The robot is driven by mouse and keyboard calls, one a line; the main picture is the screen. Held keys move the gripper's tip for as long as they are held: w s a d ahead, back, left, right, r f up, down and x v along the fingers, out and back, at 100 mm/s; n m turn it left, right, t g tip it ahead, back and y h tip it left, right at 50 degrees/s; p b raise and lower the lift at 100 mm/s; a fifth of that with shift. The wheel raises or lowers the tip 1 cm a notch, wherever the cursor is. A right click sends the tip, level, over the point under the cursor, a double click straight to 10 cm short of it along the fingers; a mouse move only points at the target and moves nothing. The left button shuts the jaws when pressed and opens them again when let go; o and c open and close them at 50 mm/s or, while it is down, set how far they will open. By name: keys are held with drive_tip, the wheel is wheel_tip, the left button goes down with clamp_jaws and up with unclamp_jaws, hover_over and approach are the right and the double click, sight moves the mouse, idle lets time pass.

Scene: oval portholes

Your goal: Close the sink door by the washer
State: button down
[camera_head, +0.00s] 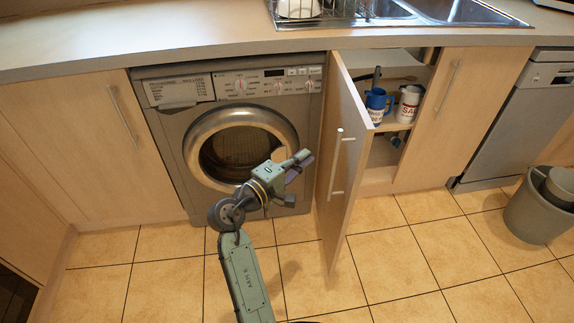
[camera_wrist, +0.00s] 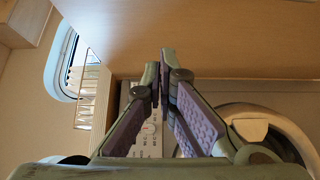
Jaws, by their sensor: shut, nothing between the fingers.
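The sink cabinet door (camera_head: 345,160), pale wood with a light bar handle (camera_head: 337,163), stands wide open next to the washer (camera_head: 240,130) and juts into the room. Its hinge side is by the washer. My gripper (camera_head: 303,157) is shut and empty. It is in front of the washer, to the left of the door and apart from its handle in the head view. In the wrist view, the closed fingertips (camera_wrist: 163,55) point toward a broad wood panel (camera_wrist: 220,35) that appears to be the open door. I cannot tell whether they touch it.
Inside the open cabinet are a blue jug (camera_head: 377,104) and a white canister (camera_head: 409,103) on a shelf. The other sink door (camera_head: 455,100) is shut. A grey bin (camera_head: 535,210) stands at the right. The tiled floor (camera_head: 410,255) right of the open door is clear.

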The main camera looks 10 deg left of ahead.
drive_tip(key=shift+s+d+p, duration=0.25)
drive_tip(key=shift+d, duration=0.75)
drive_tip(key=shift+s+d+p, duration=0.25)
drive_tip(key=shift+d, duration=0.75)
